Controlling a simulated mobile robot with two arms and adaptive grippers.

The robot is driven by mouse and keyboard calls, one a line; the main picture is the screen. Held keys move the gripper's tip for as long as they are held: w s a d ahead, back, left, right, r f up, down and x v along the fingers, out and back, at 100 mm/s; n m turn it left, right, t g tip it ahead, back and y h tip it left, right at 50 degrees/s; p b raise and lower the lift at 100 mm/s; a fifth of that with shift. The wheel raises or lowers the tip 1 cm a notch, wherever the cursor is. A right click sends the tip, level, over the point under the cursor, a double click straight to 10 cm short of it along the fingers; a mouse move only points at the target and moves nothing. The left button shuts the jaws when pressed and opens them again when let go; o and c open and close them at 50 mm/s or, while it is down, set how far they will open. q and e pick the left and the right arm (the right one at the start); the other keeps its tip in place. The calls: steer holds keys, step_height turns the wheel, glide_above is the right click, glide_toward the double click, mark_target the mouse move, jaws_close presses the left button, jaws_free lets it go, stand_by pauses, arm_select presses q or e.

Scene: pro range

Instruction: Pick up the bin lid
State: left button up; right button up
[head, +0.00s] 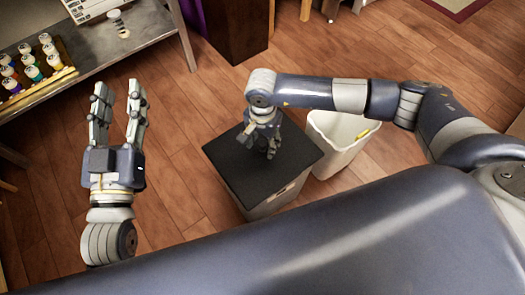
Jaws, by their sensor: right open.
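The bin lid (232,172) is a flat, dark, square panel that lies on top of a light grey bin (272,203) on the floor. My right gripper (270,153) points down over the far right part of the lid, with its fingertips at or just above the surface; I cannot tell if they touch. It is open, and its fingers partly cover the lid. My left gripper (118,98) is open and empty, pointing up in the picture, well left of the lid.
A white open bin (335,135) with a yellow item inside stands right of the lidded bin. A grey table (140,30) at upper left holds a tray of small bottles (35,68). A dark brown block (235,30) stands behind. Wooden floor is clear between the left gripper and the lid.

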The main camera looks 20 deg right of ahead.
steer(key=shift+f, duration=0.4)
arm_select(q)
steer(key=shift+s+r+t, duration=0.15)
steer(key=shift+r+t, duration=0.25)
steer(key=shift+r, duration=0.25)
arm_select(e)
steer(key=shift+c, duration=0.3)
jaws_close()
arm_select(q)
steer(key=shift+f, duration=0.1)
arm_select(e)
steer(key=shift+r, duration=0.2)
